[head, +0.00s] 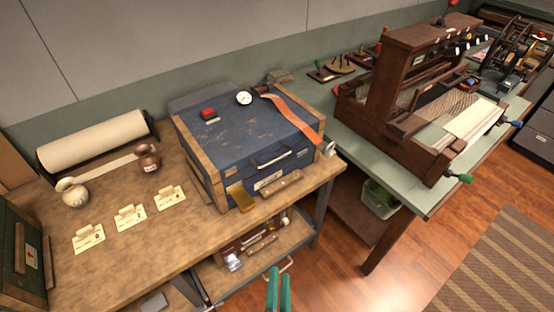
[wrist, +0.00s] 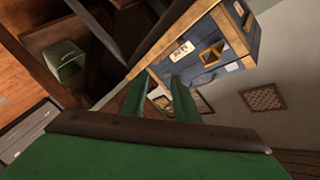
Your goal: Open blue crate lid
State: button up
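The blue crate (head: 203,146) has wooden edges and stands on the wooden workbench. Its lid (head: 240,130) is down, and a pale handle (head: 271,160) is on its front. A red object (head: 208,113), a white round dial (head: 244,97) and an orange strap (head: 298,114) lie on the lid. My gripper (head: 278,274) has green fingers and is low in front of the bench, apart from the crate. In the wrist view my gripper (wrist: 160,85) is open and empty, with the tilted crate (wrist: 205,52) beyond it.
A wooden block (head: 281,183) lies before the crate. A green table (head: 408,190) with a loom (head: 405,95) is at right. Floor (head: 440,245) is clear at lower right.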

jog(key=w+r+m+t+y, duration=0.2)
jog(key=w+r+m, duration=0.3)
jog(key=w, duration=0.8)
jog(key=t+y, duration=0.1)
jog(key=y, duration=0.2)
send_near(276, 158)
jog(key=shift+m, duration=0.3)
jog(key=shift+f+x, duration=0.15)
jog(key=shift+x, duration=2.35)
jog(key=shift+f+x, duration=0.15)
jog(key=shift+x, duration=2.35)
jog(key=shift+a, duration=0.1)
jog(key=shift+w, duration=0.1)
grip_shut()
